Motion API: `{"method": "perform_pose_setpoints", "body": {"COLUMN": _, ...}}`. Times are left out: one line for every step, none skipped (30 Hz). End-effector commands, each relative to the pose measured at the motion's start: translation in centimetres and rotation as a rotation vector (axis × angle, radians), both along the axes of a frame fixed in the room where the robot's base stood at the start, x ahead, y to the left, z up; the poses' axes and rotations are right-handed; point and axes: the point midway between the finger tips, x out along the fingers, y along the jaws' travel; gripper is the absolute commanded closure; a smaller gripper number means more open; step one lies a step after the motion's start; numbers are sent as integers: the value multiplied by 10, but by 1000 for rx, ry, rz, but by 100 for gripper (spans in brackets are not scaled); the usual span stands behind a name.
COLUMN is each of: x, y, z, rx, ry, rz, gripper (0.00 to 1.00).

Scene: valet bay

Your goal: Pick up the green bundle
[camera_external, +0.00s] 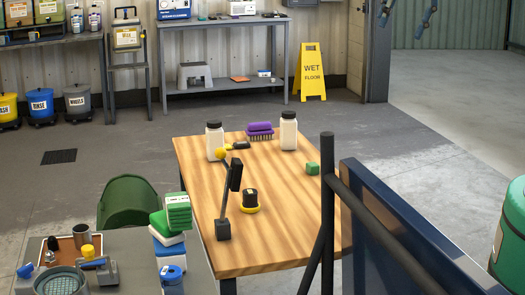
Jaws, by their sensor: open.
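The green bundle (177,212) looks like a folded green stack with white stripes or a label. It sits tilted at the top of a pile, above white and blue bundles (167,244), beside the wooden table's front left corner. Two dark fingers with blue parts, which appear to be my gripper (401,31), hang at the top right edge, cut off by the frame. They are apart with nothing visible between them, far from the bundle in the picture.
The wooden table (285,230) holds white bottles (289,131), a purple brush (260,131), a black-and-yellow pot (250,201) and a dark upright stand (224,228). A grey surface at lower left is crowded. A dark post (327,190) and navy panel (405,230) stand at right.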

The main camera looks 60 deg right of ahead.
Motion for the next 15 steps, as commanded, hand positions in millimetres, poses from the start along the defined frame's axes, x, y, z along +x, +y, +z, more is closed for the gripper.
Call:
{"method": "perform_pose_setpoints", "body": {"x": 13, "y": 5, "z": 2, "rx": 7, "ry": 13, "rz": -9, "gripper": 20}}
{"method": "perform_pose_setpoints", "body": {"x": 20, "y": 8, "z": 2, "rx": 11, "ry": 20, "rz": -17, "gripper": 20}}
{"method": "perform_pose_setpoints", "body": {"x": 29, "y": 12, "z": 3, "rx": 17, "ry": 28, "rz": -25, "gripper": 20}}
{"method": "perform_pose_setpoints", "body": {"x": 36, "y": 15, "z": 4, "rx": 22, "ry": 35, "rz": -34, "gripper": 20}}
{"method": "perform_pose_setpoints", "body": {"x": 42, "y": 18, "z": 4, "rx": 26, "ry": 42, "rz": -40, "gripper": 20}}
{"method": "perform_pose_setpoints", "body": {"x": 51, "y": 22, "z": 4, "rx": 32, "ry": 51, "rz": -51, "gripper": 20}}
{"method": "perform_pose_setpoints", "body": {"x": 58, "y": 25, "z": 4, "rx": 36, "ry": 58, "rz": -58, "gripper": 20}}
{"method": "perform_pose_setpoints", "body": {"x": 65, "y": 28, "z": 4, "rx": 39, "ry": 64, "rz": -65, "gripper": 20}}
{"method": "perform_pose_setpoints", "body": {"x": 74, "y": 32, "z": 3, "rx": 45, "ry": 73, "rz": -75, "gripper": 20}}
{"method": "perform_pose_setpoints", "body": {"x": 81, "y": 36, "z": 3, "rx": 49, "ry": 79, "rz": -82, "gripper": 20}}
{"method": "perform_pose_setpoints", "body": {"x": 88, "y": 39, "z": 3, "rx": 52, "ry": 86, "rz": -90, "gripper": 20}}
{"method": "perform_pose_setpoints", "body": {"x": 97, "y": 44, "z": 2, "rx": 56, "ry": 95, "rz": -100, "gripper": 20}}
{"method": "perform_pose_setpoints", "body": {"x": 103, "y": 47, "z": 1, "rx": 60, "ry": 101, "rz": -107, "gripper": 20}}
{"method": "perform_pose_setpoints", "body": {"x": 110, "y": 50, "z": -1, "rx": 64, "ry": 108, "rz": -115, "gripper": 20}}
{"method": "perform_pose_setpoints", "body": {"x": 119, "y": 55, "z": -2, "rx": 67, "ry": 117, "rz": -125, "gripper": 20}}
